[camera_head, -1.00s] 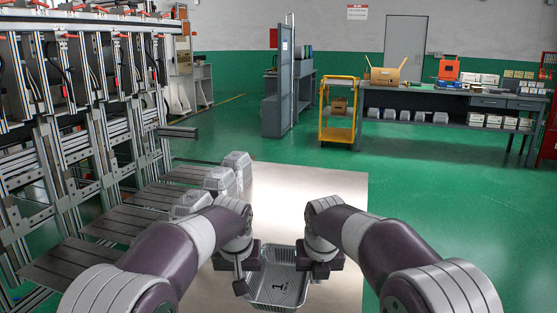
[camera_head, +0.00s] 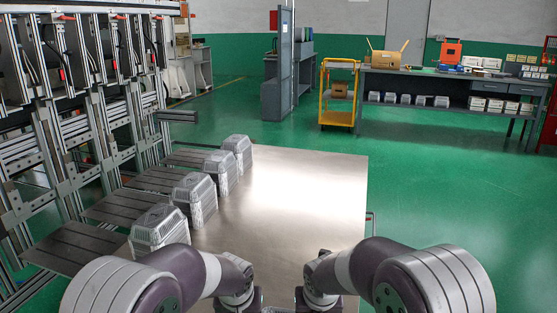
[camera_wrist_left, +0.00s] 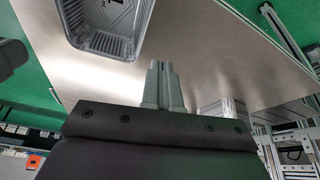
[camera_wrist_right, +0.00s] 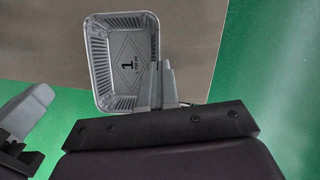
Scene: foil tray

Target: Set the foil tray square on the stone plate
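The foil tray (camera_wrist_right: 125,62) is a shallow silver rectangle marked "1" inside. My right gripper (camera_wrist_right: 158,66) has its fingers together over the tray's right rim in the right wrist view and appears shut on it. The tray also shows at the upper left of the left wrist view (camera_wrist_left: 108,48). My left gripper (camera_wrist_left: 163,66) has its fingers together with nothing between them, beside the tray and apart from its rim. In the head view the tray is not visible and both fingertips are out of sight. I cannot make out a separate stone plate; a broad pale surface (camera_head: 290,200) lies ahead.
Several stacks of foil containers (camera_head: 190,195) line the left side of the pale surface, near slatted shelves and a metal rack (camera_head: 85,130). The middle and right of the surface are clear. A yellow trolley (camera_head: 338,95) and a workbench (camera_head: 450,85) stand far back.

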